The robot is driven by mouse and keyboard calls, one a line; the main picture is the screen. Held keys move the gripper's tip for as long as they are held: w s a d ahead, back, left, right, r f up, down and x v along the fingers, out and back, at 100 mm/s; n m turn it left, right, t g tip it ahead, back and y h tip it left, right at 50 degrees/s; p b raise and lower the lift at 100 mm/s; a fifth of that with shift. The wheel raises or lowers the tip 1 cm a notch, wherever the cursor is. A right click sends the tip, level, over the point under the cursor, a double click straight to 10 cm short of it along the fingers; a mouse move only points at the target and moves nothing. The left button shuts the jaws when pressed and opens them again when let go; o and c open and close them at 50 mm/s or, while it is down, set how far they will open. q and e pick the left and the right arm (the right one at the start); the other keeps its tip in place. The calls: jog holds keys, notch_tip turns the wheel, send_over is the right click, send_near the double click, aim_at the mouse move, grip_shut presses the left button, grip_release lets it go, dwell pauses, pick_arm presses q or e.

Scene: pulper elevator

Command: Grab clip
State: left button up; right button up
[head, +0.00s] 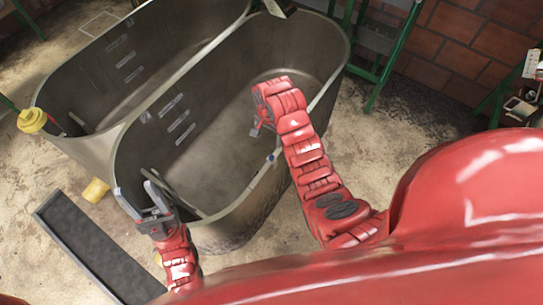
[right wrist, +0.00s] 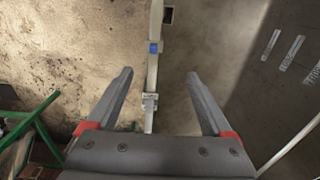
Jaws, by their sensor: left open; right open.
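A small blue clip-like piece (right wrist: 154,48) sits on a pale, narrow rim or bar in the right wrist view, beyond the fingertips. A light grey bracket-like piece (right wrist: 149,101) sits lower on the same bar, between the fingers in the picture. I cannot tell which is the clip. A small blue spot (head: 269,157) shows on the near tub's rim in the head view. My right gripper (right wrist: 158,75) is open and empty, its fingers either side of the bar. My left gripper (head: 132,190) is open at the near tub's left end, close to its rim.
Two deep grey tubs stand side by side, the near tub (head: 215,205) and the far tub (head: 75,80). A dark tray-like panel (head: 95,250) and a yellow object (head: 96,190) lie on the floor at left. Green frames (head: 395,55) stand by the brick wall.

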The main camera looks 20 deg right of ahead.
jog(key=f+b, duration=1)
jog(key=shift+s+f, duration=0.2)
jog(key=shift+f, duration=0.05)
jog(key=shift+s+f+p, duration=0.1)
jog(key=shift+f+p, duration=0.05)
jog(key=shift+p, duration=0.35)
jog(key=shift+f, duration=0.55)
jog(key=shift+f+p, duration=0.15)
jog(key=shift+p, duration=0.25)
jog(key=f+p, duration=0.1)
jog(key=f, duration=0.2)
jog(key=shift+s+d+f+p, duration=0.1)
jog(key=shift+s+f+p, duration=0.05)
jog(key=shift+s+p, duration=0.25)
jog(key=shift+f, duration=0.8)
grip_shut()
jog(key=shift+w+r, duration=0.1)
jog(key=shift+r, duration=0.05)
